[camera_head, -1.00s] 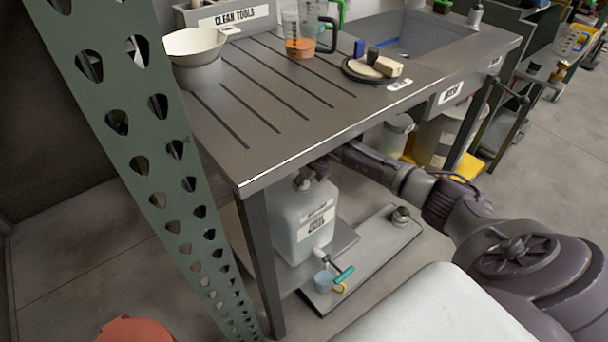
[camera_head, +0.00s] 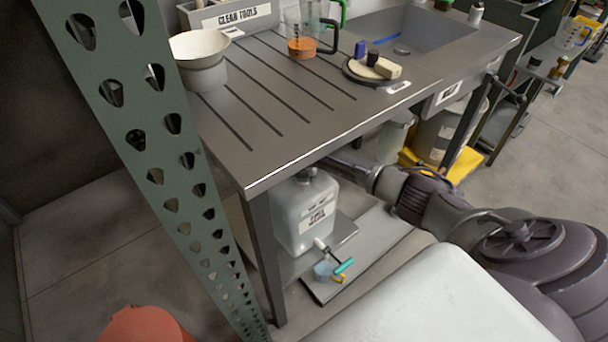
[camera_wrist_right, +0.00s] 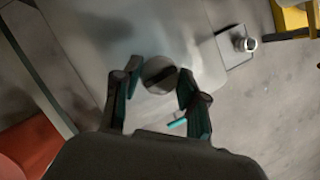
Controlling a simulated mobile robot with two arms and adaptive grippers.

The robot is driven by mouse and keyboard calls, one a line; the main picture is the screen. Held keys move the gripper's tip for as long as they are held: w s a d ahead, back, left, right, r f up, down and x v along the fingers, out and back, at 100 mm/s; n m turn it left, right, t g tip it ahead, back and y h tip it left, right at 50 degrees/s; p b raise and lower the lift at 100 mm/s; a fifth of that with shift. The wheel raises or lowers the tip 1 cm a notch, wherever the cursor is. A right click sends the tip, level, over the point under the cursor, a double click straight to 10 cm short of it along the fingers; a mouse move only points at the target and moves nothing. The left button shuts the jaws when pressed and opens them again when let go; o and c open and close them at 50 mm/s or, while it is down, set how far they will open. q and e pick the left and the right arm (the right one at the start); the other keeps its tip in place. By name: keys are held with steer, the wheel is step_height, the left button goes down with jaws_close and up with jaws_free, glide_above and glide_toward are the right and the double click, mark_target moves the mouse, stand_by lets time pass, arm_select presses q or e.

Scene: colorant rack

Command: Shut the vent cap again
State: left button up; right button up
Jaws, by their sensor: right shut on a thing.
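A translucent white jug (camera_head: 306,218) with a printed label stands on the low shelf under the steel table. Its dark top (camera_head: 307,174) shows just below the table edge in the head view. In the right wrist view, a round grey cap (camera_wrist_right: 160,74) sits between the fingertips of my right gripper (camera_wrist_right: 160,78), which is shut on it. The pale jug body (camera_wrist_right: 165,32) spreads around it. I cannot tell how the cap is seated. My left gripper is not in view.
The steel table (camera_head: 262,160) overhangs the jug. A green perforated post (camera_head: 172,178) stands at left. A grey platform (camera_head: 375,250) lies beside the jug.

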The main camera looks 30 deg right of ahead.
steer(key=shift+m, duration=0.5)
steer(key=o, duration=1.1)
steer(key=shift+o, duration=0.2)
steer(key=shift+r, duration=0.2)
steer(key=v, duration=0.7)
steer(key=shift+a, duration=0.1)
